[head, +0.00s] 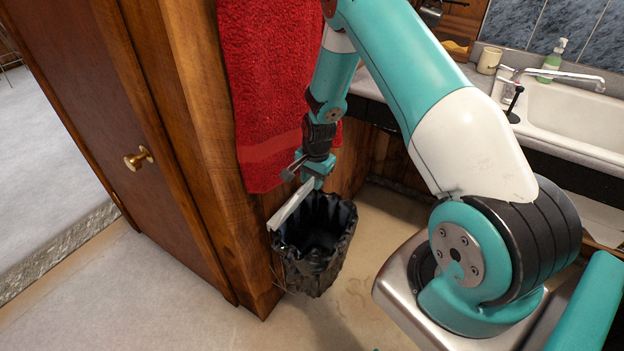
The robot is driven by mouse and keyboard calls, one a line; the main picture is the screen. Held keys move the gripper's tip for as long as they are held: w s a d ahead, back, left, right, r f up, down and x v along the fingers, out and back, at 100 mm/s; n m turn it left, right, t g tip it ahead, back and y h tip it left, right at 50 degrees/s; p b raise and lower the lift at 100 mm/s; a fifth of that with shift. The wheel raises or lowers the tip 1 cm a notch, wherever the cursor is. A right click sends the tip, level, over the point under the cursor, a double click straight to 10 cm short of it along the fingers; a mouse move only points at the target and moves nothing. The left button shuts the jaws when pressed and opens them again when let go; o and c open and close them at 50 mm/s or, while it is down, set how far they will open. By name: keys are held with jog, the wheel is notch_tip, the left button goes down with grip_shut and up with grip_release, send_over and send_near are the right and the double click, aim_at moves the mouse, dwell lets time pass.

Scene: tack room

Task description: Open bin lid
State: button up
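The bin (313,267) stands on the floor against the wooden cabinet side, lined with a crumpled black bag. Its mouth faces up and its dark inside shows. The pale grey lid (289,206) is seen nearly edge-on, raised at the back left rim of the bin, so the bin stands open. My gripper (304,175) is just above the lid, pointing down beside the red towel. Its fingertips are small and partly hidden, so I cannot tell whether they touch the lid or how far apart they are.
A red towel (270,85) hangs behind my gripper. A wooden door with a brass knob (138,158) is at the left. A counter with a white sink (575,118), a soap bottle (552,62) and a mug (489,60) is at the right. The floor before the bin is clear.

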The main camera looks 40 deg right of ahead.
jog(key=shift+a, duration=0.15)
notch_tip(320, 180, up, 17)
jog(key=s+b, duration=0.1)
jog(key=b, duration=0.2)
jog(key=shift+s+d+r, duration=0.15)
jog(key=shift+s+d, duration=0.15)
jog(key=shift+s, duration=0.05)
dwell(0.3)
